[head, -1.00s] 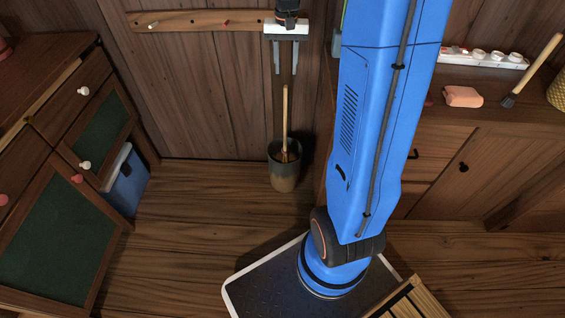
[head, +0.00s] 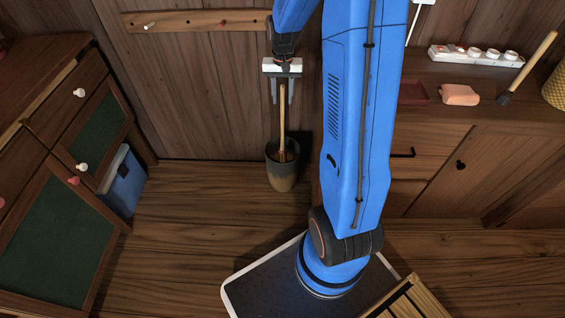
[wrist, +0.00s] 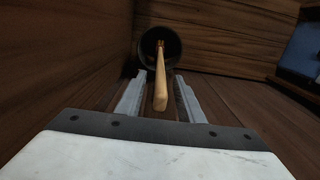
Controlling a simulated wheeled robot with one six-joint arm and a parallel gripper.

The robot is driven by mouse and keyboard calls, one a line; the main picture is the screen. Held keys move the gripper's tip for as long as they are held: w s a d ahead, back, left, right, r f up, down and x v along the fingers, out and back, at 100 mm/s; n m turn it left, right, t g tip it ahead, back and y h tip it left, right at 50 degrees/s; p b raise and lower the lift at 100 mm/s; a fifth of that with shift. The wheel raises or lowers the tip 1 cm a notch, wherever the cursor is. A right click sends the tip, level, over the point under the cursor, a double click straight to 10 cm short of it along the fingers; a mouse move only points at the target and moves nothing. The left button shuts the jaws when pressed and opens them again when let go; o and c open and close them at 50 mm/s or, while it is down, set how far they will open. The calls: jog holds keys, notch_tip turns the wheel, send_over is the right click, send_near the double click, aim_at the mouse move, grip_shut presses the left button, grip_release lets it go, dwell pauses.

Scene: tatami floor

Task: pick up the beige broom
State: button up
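The beige broom (head: 282,124) stands handle-up in a dark grey bin (head: 284,178) against the wooden wall. Its lower end is hidden inside the bin. My gripper (head: 282,99) is above the bin, pointing down, with the top of the handle between its two fingers. In the wrist view the handle (wrist: 161,88) runs between the open fingers (wrist: 160,90), with a gap on each side. The bin's round mouth (wrist: 144,58) shows beyond it. I see no clear contact between fingers and handle.
A peg rail (head: 195,21) is on the wall behind. A cabinet (head: 55,235) and a blue box (head: 124,183) stand at left. The floor left of the bin is clear.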

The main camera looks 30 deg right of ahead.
jog(key=shift+f, duration=1.25)
jog(key=shift+c, duration=0.6)
grip_shut()
jog(key=shift+r, duration=0.1)
